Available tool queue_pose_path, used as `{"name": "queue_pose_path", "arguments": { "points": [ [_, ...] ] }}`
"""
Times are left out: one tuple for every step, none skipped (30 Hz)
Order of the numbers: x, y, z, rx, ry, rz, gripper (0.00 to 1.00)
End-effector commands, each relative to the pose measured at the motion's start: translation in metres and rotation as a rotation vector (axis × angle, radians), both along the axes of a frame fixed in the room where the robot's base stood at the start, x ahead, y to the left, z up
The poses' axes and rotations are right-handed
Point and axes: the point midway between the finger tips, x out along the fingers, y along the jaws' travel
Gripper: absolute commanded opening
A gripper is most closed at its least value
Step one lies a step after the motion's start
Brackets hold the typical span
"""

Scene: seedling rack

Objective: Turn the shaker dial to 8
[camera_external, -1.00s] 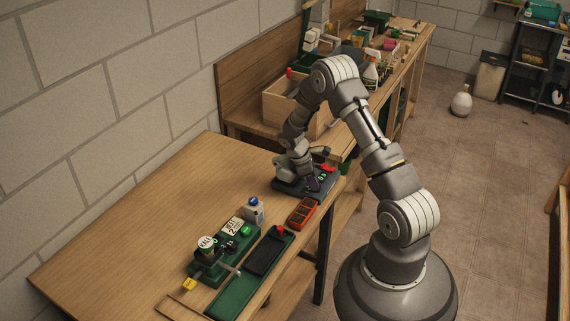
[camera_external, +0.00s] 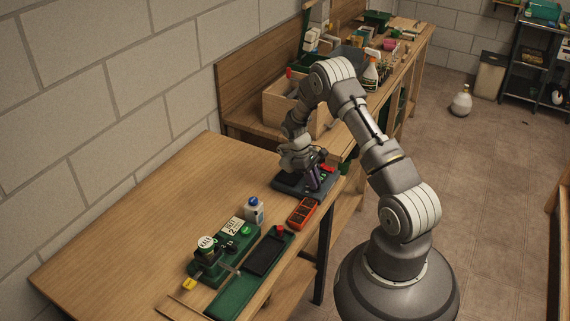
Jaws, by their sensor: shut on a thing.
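The shaker is most likely the dark, flat device (camera_external: 288,186) near the right end of the wooden bench. It has red and green parts on its right side. My gripper (camera_external: 313,187) points down over the device's front part, its fingers shut on what appears to be the dial. The dial and its numbers are hidden by the fingers and too small to read.
An orange-red box (camera_external: 302,213) lies just in front of the device. A blue-capped bottle (camera_external: 254,210), a green apparatus (camera_external: 222,254) and a green tray (camera_external: 235,292) stand further left. The back left of the bench (camera_external: 150,205) is clear.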

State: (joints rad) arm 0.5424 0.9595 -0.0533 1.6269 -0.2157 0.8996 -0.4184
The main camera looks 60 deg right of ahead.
Motion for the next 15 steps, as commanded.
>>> {"name": "queue_pose_path", "arguments": {
  "points": [
    [0.0009,-0.0009,0.0010,-0.002,-0.003,-0.001,0.00],
    [0.0009,-0.0009,0.0010,-0.002,-0.003,-0.002,0.00],
    [0.0009,-0.0009,0.0010,-0.002,-0.003,-0.002,0.00],
    [0.0009,-0.0009,0.0010,-0.002,-0.003,-0.002,0.00],
    [0.0009,-0.0009,0.0010,-0.002,-0.003,-0.002,0.00],
    [0.0009,-0.0009,0.0010,-0.002,-0.003,-0.002,0.00],
    [0.0009,-0.0009,0.0010,-0.002,-0.003,-0.002,0.00],
    [0.0009,-0.0009,0.0010,-0.002,-0.003,-0.002,0.00],
    [0.0009,-0.0009,0.0010,-0.002,-0.003,-0.002,0.00],
    [0.0010,-0.0009,0.0010,-0.002,-0.003,-0.002,0.00],
    [0.0009,-0.0009,0.0010,-0.002,-0.003,-0.002,0.22],
    [0.0009,-0.0009,0.0010,-0.002,-0.003,-0.002,0.31],
    [0.0008,-0.0008,0.0010,-0.002,-0.002,-0.001,0.38],
    [0.0008,-0.0007,0.0009,-0.002,-0.002,-0.001,0.43],
    [0.0007,-0.0006,0.0008,-0.002,-0.002,-0.001,0.43]
  ]
}}
